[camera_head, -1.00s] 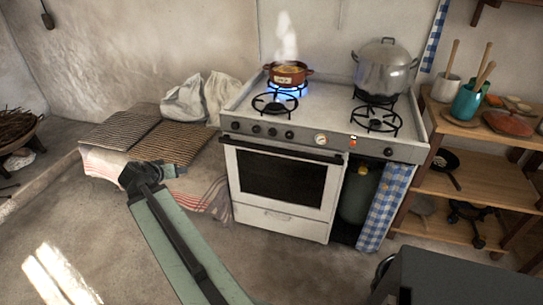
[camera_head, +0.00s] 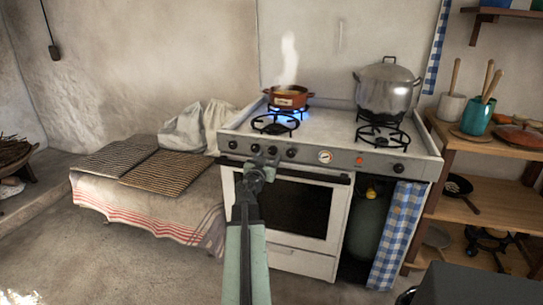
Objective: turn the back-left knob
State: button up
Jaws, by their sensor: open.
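The white stove (camera_head: 334,122) stands against the back wall, with a row of dark knobs (camera_head: 233,145) along the left of its grey front panel. Which knob belongs to the back-left burner cannot be read. The back-left burner has a blue flame under a steaming orange-brown pot (camera_head: 287,97). My gripper (camera_head: 262,161) is open and empty in the picture, in front of the panel and oven handle, just below the middle knobs. It partly overlaps them; contact cannot be told.
A large lidded metal pot (camera_head: 387,92) sits on the back-right burner. A low bench with woven mats (camera_head: 150,168) and a striped cloth is left of the stove. A wooden shelf (camera_head: 480,205) with utensils stands right. A gas bottle (camera_head: 369,225) is beside a checked curtain.

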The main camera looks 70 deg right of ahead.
aim_at(272, 152)
jog(key=d, duration=0.3)
jog(key=shift+w+d, duration=0.15)
jog(key=shift+d, duration=0.2)
grip_shut()
jog(key=shift+a+f, duration=0.1)
jog(key=shift+a, duration=0.05)
jog(key=shift+n, duration=0.8)
jog(key=n, duration=1.1)
jog(key=shift+n, duration=0.7)
